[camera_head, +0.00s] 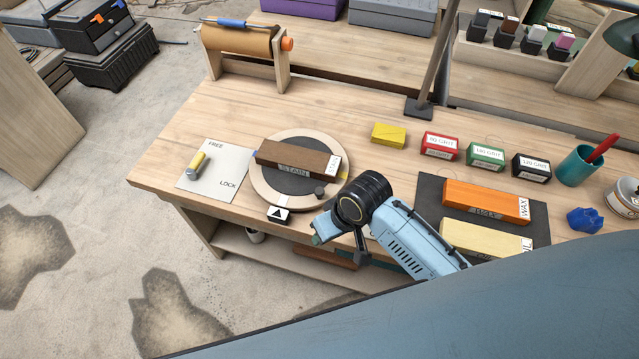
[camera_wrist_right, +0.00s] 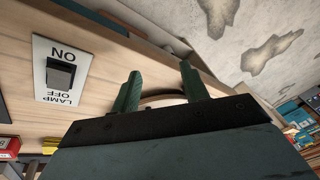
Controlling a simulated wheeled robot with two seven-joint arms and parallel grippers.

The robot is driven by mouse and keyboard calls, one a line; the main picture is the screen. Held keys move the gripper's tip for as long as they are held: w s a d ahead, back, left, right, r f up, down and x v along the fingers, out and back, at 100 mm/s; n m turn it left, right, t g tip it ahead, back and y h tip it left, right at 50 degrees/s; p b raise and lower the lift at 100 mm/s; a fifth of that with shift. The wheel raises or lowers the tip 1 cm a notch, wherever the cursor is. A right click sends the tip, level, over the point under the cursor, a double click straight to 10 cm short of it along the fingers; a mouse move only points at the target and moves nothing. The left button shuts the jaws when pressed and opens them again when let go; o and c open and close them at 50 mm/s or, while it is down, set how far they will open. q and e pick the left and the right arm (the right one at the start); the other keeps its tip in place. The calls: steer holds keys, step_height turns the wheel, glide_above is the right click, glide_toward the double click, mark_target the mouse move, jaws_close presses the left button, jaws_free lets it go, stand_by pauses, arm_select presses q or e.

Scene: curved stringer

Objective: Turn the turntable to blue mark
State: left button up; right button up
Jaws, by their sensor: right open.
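The turntable (camera_head: 262,192) is a round pale wooden ring with a dark centre, on the workbench. A dark brown block labelled STAIN (camera_head: 290,156) lies across it, and a small dark knob (camera_head: 320,192) stands near its front right. A bluish mark shows at the ring's left edge and a yellow mark (camera_head: 344,176) at its right. A black pointer block with a white triangle (camera_head: 278,214) sits at its front edge. My right gripper (camera_head: 336,234) is right of the pointer, near the bench's front edge. In the wrist view its green fingers (camera_wrist_right: 162,84) are apart and empty.
A FREE/LOCK plate (camera_head: 215,172) with a yellow-handled lever (camera_head: 197,163) is left of the turntable. Orange WAX (camera_head: 487,201) and pale (camera_head: 484,238) blocks lie right on a dark mat. A lamp switch plate (camera_wrist_right: 60,70) is near my right gripper. Bench behind the turntable is clear.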

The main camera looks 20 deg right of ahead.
steer(key=w+a+r+g, duration=0.1)
steer(key=w+a+r, duration=0.1)
steer(key=w+r, duration=0.5)
step_height(320, 180, up, 6)
steer(key=g+h+p, duration=0.1)
steer(key=h, duration=0.2)
glide_above(320, 191)
step_height(320, 191, down, 13)
steer(key=shift+r+b, duration=0.1)
steer(key=shift+b, duration=0.45)
jaws_close()
